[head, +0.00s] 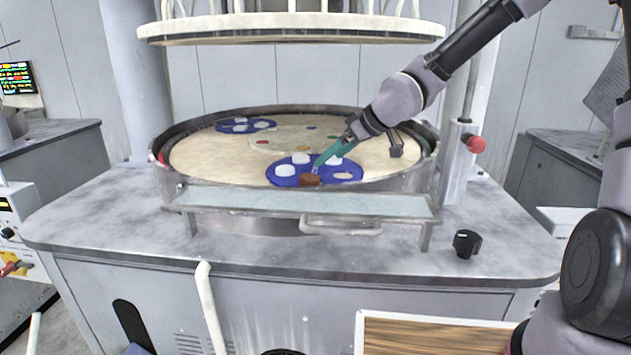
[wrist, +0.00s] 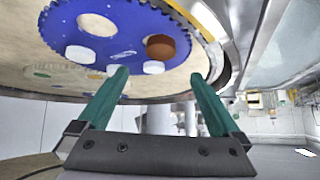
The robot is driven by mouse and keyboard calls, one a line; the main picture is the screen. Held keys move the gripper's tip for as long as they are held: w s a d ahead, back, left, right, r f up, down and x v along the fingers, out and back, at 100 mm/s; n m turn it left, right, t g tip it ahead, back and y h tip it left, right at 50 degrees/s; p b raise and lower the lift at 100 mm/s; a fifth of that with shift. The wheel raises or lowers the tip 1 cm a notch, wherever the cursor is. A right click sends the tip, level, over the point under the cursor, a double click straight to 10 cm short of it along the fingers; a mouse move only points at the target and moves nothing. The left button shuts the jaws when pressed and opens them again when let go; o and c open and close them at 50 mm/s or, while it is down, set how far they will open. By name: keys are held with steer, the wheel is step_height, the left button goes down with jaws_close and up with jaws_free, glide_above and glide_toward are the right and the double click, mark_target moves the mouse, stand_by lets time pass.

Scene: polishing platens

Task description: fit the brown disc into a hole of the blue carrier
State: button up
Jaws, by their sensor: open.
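The near blue carrier (head: 315,172) is a toothed disc lying on the beige platen; it also shows in the wrist view (wrist: 120,45). The brown disc (head: 311,180) is at the carrier's near edge; in the wrist view the brown disc (wrist: 160,47) overlaps one hole position, and some of its side shows. I cannot tell whether it is fully seated. An empty hole (head: 343,175) shows beige, also in the wrist view (wrist: 97,24). Several white discs (head: 285,170) sit in other holes. My gripper (wrist: 160,78) is open, its green fingers apart and not touching the brown disc.
A second blue carrier (head: 245,125) with white discs lies at the far left of the platen (head: 200,150). A raised rim surrounds the platen, with a glassy shelf (head: 300,203) in front. A round upper plate (head: 290,30) hangs above. A black knob (head: 467,243) stands at right.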

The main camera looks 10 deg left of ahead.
steer(key=shift+x, duration=2.1)
steer(key=shift+f+x, duration=0.25)
steer(key=shift+x, duration=2.3)
steer(key=shift+s+d, duration=0.2)
steer(key=shift+s, duration=0.1)
jaws_close()
steer(key=r, duration=0.8)
steer(key=shift+w+r, duration=0.2)
steer(key=shift+r, duration=0.15)
steer(key=h, duration=0.1)
glide_above(311, 178)
steer(key=shift+s+d+f+m+t, duration=0.1)
steer(key=shift+f+m+t, duration=0.05)
steer(key=shift+f, duration=0.75)
steer(key=shift+s+d+f+m+t, duration=0.1)
steer(key=shift+f+m+t, duration=0.05)
steer(key=shift+f, duration=2.35)
